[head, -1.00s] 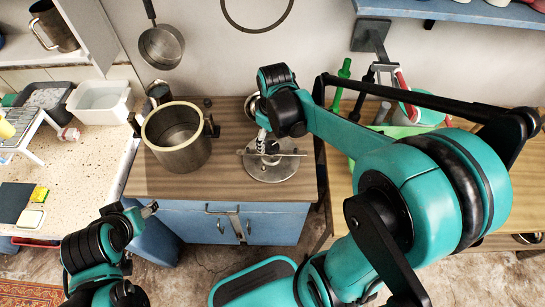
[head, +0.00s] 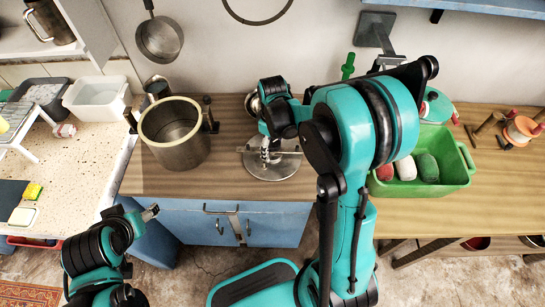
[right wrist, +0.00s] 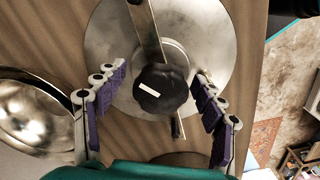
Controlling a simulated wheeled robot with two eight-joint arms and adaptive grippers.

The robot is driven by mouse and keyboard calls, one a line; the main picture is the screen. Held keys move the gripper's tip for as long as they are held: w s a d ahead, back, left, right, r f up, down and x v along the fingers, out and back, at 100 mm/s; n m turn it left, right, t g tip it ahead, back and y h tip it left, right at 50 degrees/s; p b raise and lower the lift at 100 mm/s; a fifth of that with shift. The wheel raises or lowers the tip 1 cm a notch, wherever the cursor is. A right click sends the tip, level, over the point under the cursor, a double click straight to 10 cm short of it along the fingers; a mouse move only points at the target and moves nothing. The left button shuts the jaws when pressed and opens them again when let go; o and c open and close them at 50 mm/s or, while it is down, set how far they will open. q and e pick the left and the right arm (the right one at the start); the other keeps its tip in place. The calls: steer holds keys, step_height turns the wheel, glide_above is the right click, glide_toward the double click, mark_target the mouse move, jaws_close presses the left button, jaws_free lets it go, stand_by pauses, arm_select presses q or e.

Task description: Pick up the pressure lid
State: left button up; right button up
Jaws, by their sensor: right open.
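The pressure lid (head: 284,168) is a round grey metal disc with a flat bar across it, lying on the wooden counter right of the open pot (head: 176,140). In the right wrist view the lid (right wrist: 108,60) shows a black knob (right wrist: 160,90) at its middle, with the bar running under it. My right gripper (head: 266,148) is above the lid; in the right wrist view its open purple-padded fingers (right wrist: 161,80) stand on either side of the knob, with gaps to both. My left gripper (head: 150,211) is low at the left, in front of the blue cabinet, away from the lid; its jaw state is unclear.
The tall two-handled pot stands close left of the lid. A shiny round metal piece (right wrist: 35,115) lies beside the lid in the right wrist view. A green crate (head: 452,172) with rolled items stands on the right table. A white tub (head: 98,98) is at left.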

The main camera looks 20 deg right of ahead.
steer(key=shift+r, duration=0.1)
steer(key=shift+c, duration=0.3)
jaws_close()
